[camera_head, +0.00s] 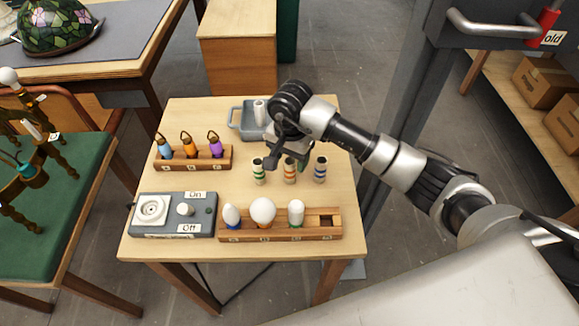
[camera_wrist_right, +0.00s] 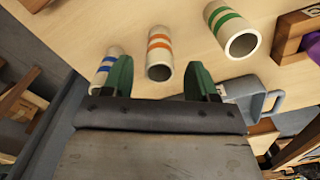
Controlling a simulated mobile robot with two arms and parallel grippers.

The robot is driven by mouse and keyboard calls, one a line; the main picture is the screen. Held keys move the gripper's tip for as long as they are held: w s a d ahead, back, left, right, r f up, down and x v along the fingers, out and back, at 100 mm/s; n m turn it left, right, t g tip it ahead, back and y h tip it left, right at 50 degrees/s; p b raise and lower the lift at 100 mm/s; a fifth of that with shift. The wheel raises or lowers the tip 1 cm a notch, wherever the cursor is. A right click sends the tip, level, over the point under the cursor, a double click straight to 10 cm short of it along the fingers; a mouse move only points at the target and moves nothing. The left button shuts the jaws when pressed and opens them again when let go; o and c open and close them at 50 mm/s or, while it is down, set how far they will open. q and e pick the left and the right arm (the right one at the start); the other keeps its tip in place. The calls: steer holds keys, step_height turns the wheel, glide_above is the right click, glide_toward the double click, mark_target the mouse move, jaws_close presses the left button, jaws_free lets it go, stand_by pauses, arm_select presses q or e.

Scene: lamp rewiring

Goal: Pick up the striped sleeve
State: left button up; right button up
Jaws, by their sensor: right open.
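Three cream striped sleeves stand upright on the small table: a green-striped sleeve (camera_head: 258,173), an orange-striped sleeve (camera_head: 289,173) and a blue-striped sleeve (camera_head: 320,170). My right gripper (camera_head: 287,164) is open and empty, reaching down beside the sleeves and hiding part of the orange one. In the right wrist view, the orange-striped sleeve (camera_wrist_right: 160,52) lies ahead of the gap between the fingertips (camera_wrist_right: 161,74). The blue-striped sleeve (camera_wrist_right: 106,66) is partly behind the left finger, and the green-striped sleeve (camera_wrist_right: 229,30) is off to the right. My left gripper is out of view.
A grey tray (camera_head: 236,126) holding a white cylinder stands behind the sleeves. A wooden rack (camera_head: 222,165) with coloured candle-shaped bulbs stands left. A bulb rack (camera_head: 331,233) and a switch box (camera_head: 166,229) line the front. The table's right side is clear.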

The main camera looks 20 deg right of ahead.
mark_target(290, 167)
steer(key=f, duration=0.2)
steer(key=f+p, duration=0.1)
steer(key=shift+s+a+f, duration=0.1)
steer(key=shift+s, duration=0.15)
steer(key=shift+w+f, duration=0.15)
steer(key=shift+f, duration=0.1)
steer(key=c, duration=1)
steer(key=shift+r, duration=0.15)
